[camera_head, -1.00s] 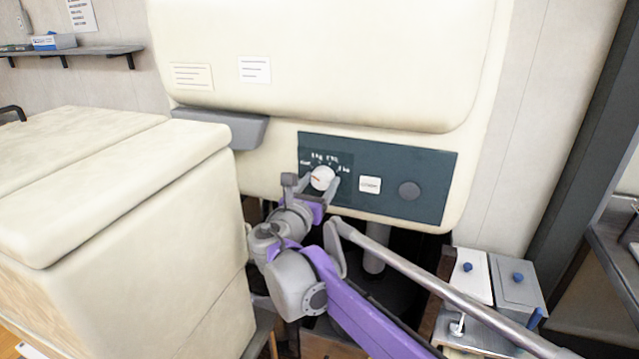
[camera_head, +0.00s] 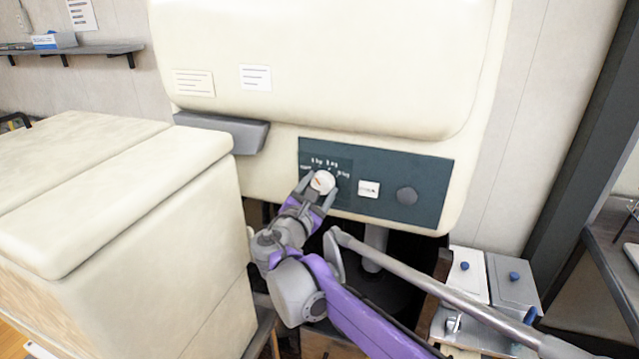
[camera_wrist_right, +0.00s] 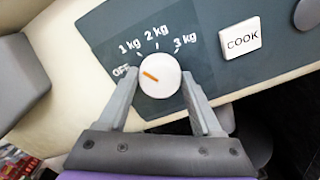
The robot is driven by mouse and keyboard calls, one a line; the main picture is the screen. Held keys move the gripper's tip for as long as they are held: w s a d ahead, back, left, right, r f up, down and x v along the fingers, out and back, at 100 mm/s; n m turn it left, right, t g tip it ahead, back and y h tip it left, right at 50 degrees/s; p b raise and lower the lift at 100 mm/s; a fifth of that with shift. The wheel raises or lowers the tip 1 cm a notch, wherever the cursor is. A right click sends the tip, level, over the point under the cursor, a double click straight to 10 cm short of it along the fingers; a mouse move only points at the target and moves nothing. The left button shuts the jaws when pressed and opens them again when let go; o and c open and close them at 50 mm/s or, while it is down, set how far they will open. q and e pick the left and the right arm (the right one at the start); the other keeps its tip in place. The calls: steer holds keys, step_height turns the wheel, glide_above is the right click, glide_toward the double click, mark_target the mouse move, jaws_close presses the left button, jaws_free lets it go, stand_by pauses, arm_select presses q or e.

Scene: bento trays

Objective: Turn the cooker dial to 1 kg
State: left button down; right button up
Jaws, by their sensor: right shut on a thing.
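The round white cooker dial (camera_head: 322,182) sits on the dark control panel (camera_head: 430,175) of the cream cooker. In the right wrist view the dial (camera_wrist_right: 160,75) shows an orange mark pointing up-left, between the printed OFF and 1 kg labels. I cannot tell exactly which tick it meets. The 2 kg and 3 kg labels lie above and to the right. My right gripper (camera_head: 321,188) reaches up from below with one finger on each side of the dial. It is shut on the dial, also in the right wrist view (camera_wrist_right: 160,95). My left gripper is not in view.
A white COOK button (camera_wrist_right: 240,38) sits right of the dial, with a dark round knob (camera_head: 407,195) farther right. A large cream box (camera_head: 120,230) stands left of my arm. Metal containers with blue knobs (camera_head: 490,275) stand at the lower right.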

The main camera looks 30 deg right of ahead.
steer(key=shift+m+p, duration=0.3)
steer(key=shift+m, duration=0.5)
steer(key=o, duration=1.4)
steer(key=v, duration=1.1)
steer(key=shift+b, duration=0.35)
steer(key=shift+d, duration=0.1)
